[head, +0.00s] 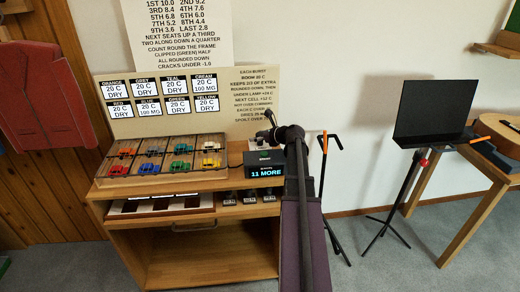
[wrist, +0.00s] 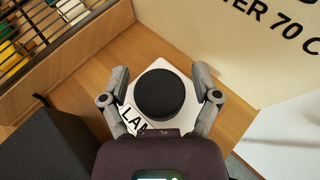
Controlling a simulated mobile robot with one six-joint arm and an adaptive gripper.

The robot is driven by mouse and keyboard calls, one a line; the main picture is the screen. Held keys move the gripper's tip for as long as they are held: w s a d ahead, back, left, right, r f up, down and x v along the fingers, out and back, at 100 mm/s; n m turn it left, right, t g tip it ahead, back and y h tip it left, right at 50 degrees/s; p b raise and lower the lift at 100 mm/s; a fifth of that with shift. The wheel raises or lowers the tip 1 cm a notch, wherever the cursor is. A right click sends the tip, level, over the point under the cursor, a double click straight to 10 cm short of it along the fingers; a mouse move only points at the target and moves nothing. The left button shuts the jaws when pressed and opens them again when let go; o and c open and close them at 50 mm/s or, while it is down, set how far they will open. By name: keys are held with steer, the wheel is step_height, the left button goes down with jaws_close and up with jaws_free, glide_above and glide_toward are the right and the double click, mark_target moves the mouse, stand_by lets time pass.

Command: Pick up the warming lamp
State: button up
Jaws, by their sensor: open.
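In the wrist view, a round black object (wrist: 160,94), which looks like the top of the warming lamp, stands on a white plate (wrist: 150,70) with partly hidden lettering beginning "LAM". My gripper (wrist: 160,72) is open, with one grey finger on each side of the black object. Gaps show between the fingers and the object, and its lower part is hidden from above. In the head view, my arm reaches to the right end of the wooden bench (head: 215,185), and my gripper (head: 266,135) there hides most of the lamp.
A black display box (head: 264,168) reading "11 MORE" stands at the bench's front right. A divided tray (head: 163,158) of coloured pieces is to the left. A lettered board (wrist: 230,50) rises close behind the lamp. A music stand (head: 435,112) and another table (head: 470,205) are farther right.

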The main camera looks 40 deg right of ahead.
steer(key=shift+w, duration=0.2)
stand_by(0.4)
jaws_close()
